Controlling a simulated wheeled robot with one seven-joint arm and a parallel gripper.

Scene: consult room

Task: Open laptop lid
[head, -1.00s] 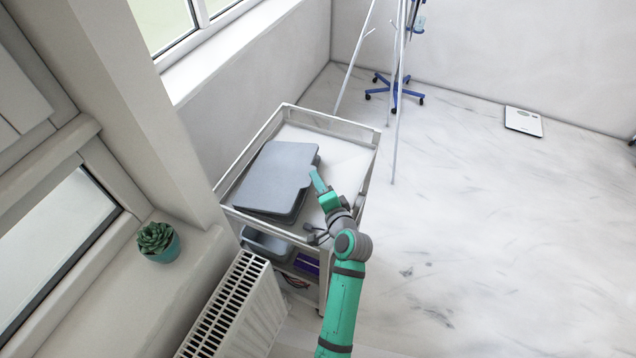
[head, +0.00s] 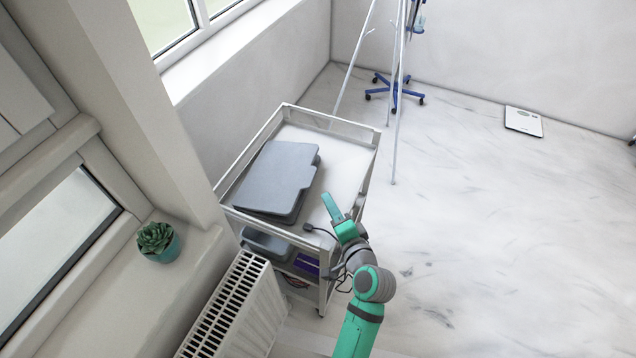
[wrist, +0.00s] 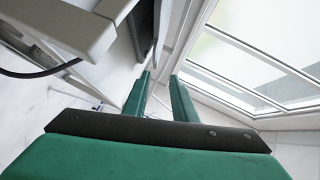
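The grey laptop (head: 278,178) lies flat on the top shelf of a white cart. Its lid is down or nearly so; a thin dark layer shows under its right and front edges, and I cannot tell how wide any gap is. My gripper (head: 328,198) is at the cart's right front, a short way right of the laptop and apart from it. In the wrist view my gripper's two green fingers (wrist: 161,82) are spread with nothing between them. A dark slab edge (wrist: 143,28) shows above them; I cannot tell if it is the laptop.
The cart (head: 350,136) has a raised rail. A dark cable plug (head: 308,228) lies near its front edge. A radiator (head: 232,312) and a potted succulent (head: 156,240) stand at front left. A stand with a blue base (head: 394,92) is behind.

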